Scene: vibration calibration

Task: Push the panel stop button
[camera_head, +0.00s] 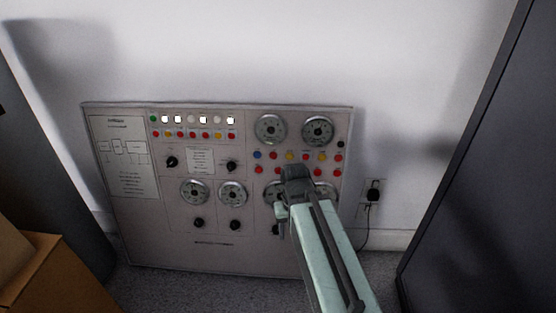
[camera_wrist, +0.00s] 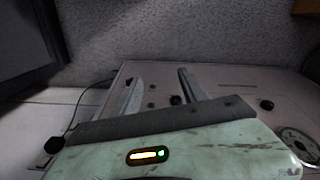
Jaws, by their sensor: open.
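A grey control panel (camera_head: 215,254) stands on the floor against the white wall in the head view. Its upper right carries two rows of small red, blue and yellow buttons (camera_head: 290,156) below two round gauges. Another row of coloured buttons (camera_head: 193,134) sits at upper left under white lamps. I cannot tell which button is the stop button. My gripper (camera_head: 293,180) is in front of the panel's right half, hiding part of the lower gauges and buttons. In the wrist view my gripper (camera_wrist: 160,88) shows two spread, empty fingers over the panel (camera_wrist: 235,78); contact cannot be told.
A wall socket with a plug (camera_head: 373,193) and hanging cord is right of the panel. A dark cabinet (camera_head: 475,170) stands at the right, and another dark upright (camera_head: 50,160) at the left. Brown cardboard boxes (camera_head: 60,280) fill the lower left corner. Carpet shows below the panel.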

